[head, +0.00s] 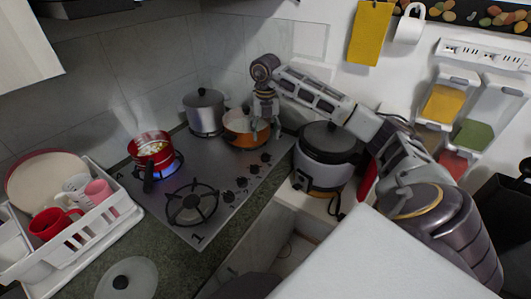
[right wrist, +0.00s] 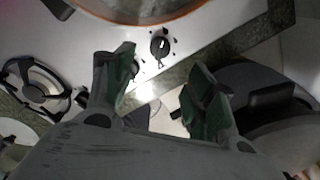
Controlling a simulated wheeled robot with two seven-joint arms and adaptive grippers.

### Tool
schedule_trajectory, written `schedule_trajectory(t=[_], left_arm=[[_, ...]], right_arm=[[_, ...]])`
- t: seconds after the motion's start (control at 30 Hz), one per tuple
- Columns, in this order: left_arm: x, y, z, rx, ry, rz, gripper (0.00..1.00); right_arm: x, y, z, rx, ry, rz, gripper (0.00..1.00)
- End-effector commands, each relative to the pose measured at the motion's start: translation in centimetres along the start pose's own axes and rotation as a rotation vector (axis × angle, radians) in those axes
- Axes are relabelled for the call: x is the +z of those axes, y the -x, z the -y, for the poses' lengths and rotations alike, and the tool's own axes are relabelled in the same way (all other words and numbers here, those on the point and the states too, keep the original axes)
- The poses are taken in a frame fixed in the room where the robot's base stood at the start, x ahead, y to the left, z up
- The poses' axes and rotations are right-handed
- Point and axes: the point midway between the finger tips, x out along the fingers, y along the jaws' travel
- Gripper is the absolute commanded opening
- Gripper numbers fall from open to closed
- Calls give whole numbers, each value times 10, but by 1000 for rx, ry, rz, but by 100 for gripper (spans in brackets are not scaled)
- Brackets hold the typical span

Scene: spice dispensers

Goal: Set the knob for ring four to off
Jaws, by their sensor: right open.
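The hob (head: 213,170) has a row of several dark knobs (head: 241,182) along its right edge; I cannot read which one belongs to ring four. A blue flame burns under the red pot (head: 151,148) on the left ring. My right gripper (head: 264,134) points down beside the orange pan (head: 240,138), above the far end of the knob row. In the right wrist view its green-padded fingers (right wrist: 158,88) are open and empty, with one knob (right wrist: 160,46) showing beyond them on the hob, apart from the fingertips. My left gripper is not in view.
A steel pot (head: 205,113) with a lid stands at the back of the hob. A rice cooker (head: 322,158) stands right of the hob, below my right arm. A white dish rack (head: 85,235) with cups is at the left. A bare ring (head: 192,204) is at the front.

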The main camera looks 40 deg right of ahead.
Motion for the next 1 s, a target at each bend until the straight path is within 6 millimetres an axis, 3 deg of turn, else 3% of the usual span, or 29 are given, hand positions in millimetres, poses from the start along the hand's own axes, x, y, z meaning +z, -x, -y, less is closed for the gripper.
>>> schedule_trajectory(t=[0.7,1.0], left_arm=[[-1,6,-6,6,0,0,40],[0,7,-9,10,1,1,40]], right_arm=[[0,-86,0,-1,0,-1,56],[0,-101,0,0,0,0,56]])
